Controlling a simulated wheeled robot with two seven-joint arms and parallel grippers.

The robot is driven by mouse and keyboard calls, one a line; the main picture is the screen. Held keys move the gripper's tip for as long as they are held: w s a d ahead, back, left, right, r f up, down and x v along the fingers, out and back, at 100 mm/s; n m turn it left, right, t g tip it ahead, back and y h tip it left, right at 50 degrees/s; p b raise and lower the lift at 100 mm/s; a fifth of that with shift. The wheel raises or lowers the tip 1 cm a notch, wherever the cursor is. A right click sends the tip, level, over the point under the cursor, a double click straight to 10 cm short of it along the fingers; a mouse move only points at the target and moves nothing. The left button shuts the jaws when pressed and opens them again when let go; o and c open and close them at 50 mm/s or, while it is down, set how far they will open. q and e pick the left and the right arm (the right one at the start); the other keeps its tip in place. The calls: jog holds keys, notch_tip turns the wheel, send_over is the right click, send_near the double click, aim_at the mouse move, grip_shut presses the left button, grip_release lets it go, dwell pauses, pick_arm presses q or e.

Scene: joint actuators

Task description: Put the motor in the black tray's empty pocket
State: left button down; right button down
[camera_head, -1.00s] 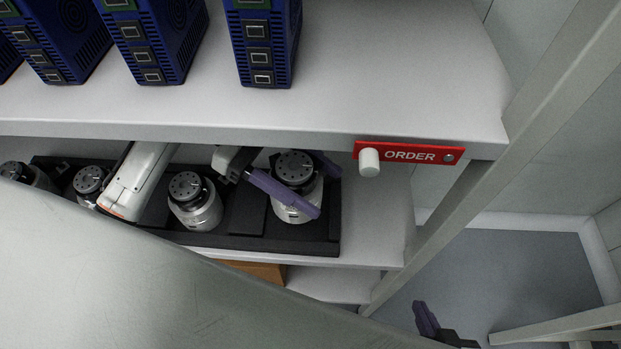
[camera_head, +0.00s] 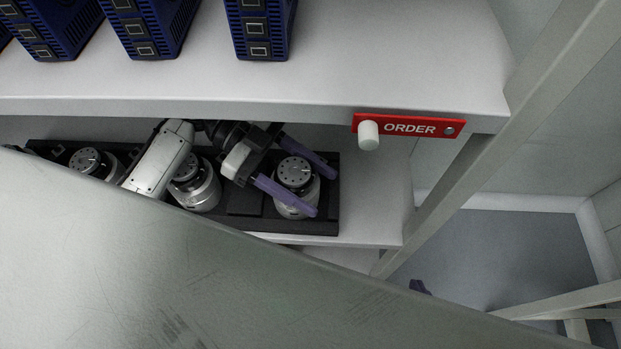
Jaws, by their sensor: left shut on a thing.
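The black tray (camera_head: 265,228) lies on the lower shelf and holds silver motors with dark round tops. My left gripper (camera_head: 294,178) comes in over the tray and is shut on a motor (camera_head: 293,204), one purple finger on each side of it. This motor is upright over the tray's right end; I cannot tell whether it rests in a pocket or hangs just above. A flat, bare black area of the tray (camera_head: 244,203) shows left of it.
Other motors (camera_head: 195,188) (camera_head: 90,162) stand in the tray, partly hidden by my left arm. The upper shelf (camera_head: 330,70) carries several blue units (camera_head: 262,28) and overhangs the tray. A red ORDER sign (camera_head: 412,128) and white knob (camera_head: 368,136) sit on its edge.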

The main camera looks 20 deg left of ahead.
aim_at(279, 165)
pick_arm(q)
jog(key=c, duration=1.1)
grip_release()
jog(key=shift+f, duration=0.1)
jog(key=o, duration=0.4)
jog(key=shift+o, duration=0.2)
jog(key=b+v, duration=0.1)
jog(key=v, duration=1.1)
